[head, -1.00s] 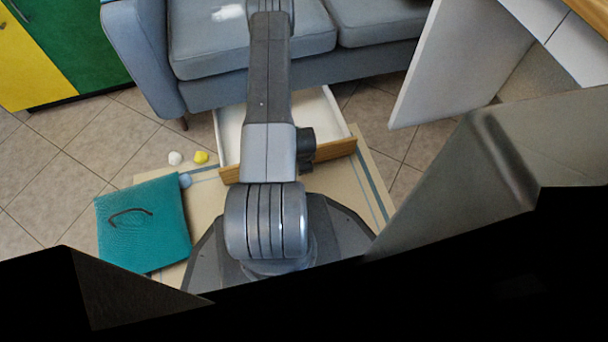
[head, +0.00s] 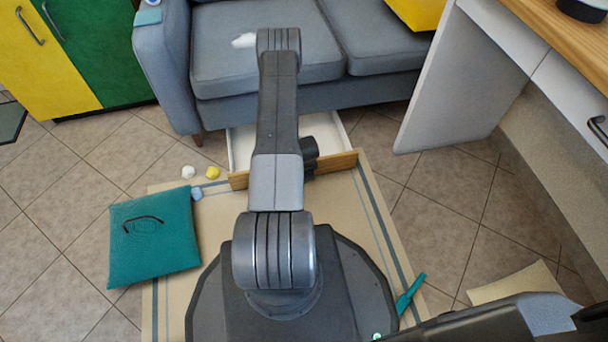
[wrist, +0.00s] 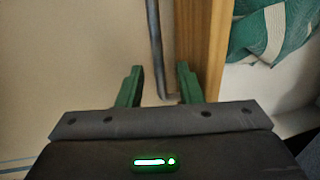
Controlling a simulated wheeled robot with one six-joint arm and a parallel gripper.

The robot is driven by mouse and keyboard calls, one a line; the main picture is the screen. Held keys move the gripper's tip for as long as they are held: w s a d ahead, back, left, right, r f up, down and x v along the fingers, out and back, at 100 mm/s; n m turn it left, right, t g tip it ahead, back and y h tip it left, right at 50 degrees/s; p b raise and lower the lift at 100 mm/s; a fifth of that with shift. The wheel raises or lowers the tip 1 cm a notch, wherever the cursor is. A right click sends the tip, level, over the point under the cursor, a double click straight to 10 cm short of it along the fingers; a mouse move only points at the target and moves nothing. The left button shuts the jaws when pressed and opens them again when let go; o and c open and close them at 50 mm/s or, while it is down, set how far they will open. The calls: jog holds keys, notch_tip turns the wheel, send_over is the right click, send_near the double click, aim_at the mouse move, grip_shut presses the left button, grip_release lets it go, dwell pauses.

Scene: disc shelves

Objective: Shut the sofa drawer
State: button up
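The grey-blue sofa (head: 262,60) stands at the top of the head view. Its drawer (head: 241,148) is pulled out below the seat, with white walls and a wooden front (head: 343,162). My arm covers the drawer's middle and hides my gripper in that view. In the wrist view my gripper (wrist: 158,75) is open, with green fingers. A dark bar handle (wrist: 154,40) runs between the fingers, beside the wooden drawer front (wrist: 206,45). The right finger is close to the wood; I cannot tell whether it touches. A green-and-white striped cloth (wrist: 270,30) lies inside the drawer.
A teal cushion (head: 155,250) lies on the beige rug (head: 385,235) at left, with white (head: 188,171) and yellow (head: 212,172) small items nearby. A teal object (head: 409,293) lies at the rug's right edge. A white desk (head: 435,85) stands at right.

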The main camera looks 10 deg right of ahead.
jog(key=shift+r, duration=0.15)
notch_tip(320, 180, up, 13)
jog(key=s+p, duration=0.2)
jog(key=p, duration=0.3)
jog(key=shift+s+r, duration=0.15)
jog(key=shift+s, duration=0.15)
jog(key=shift+s, duration=0.1)
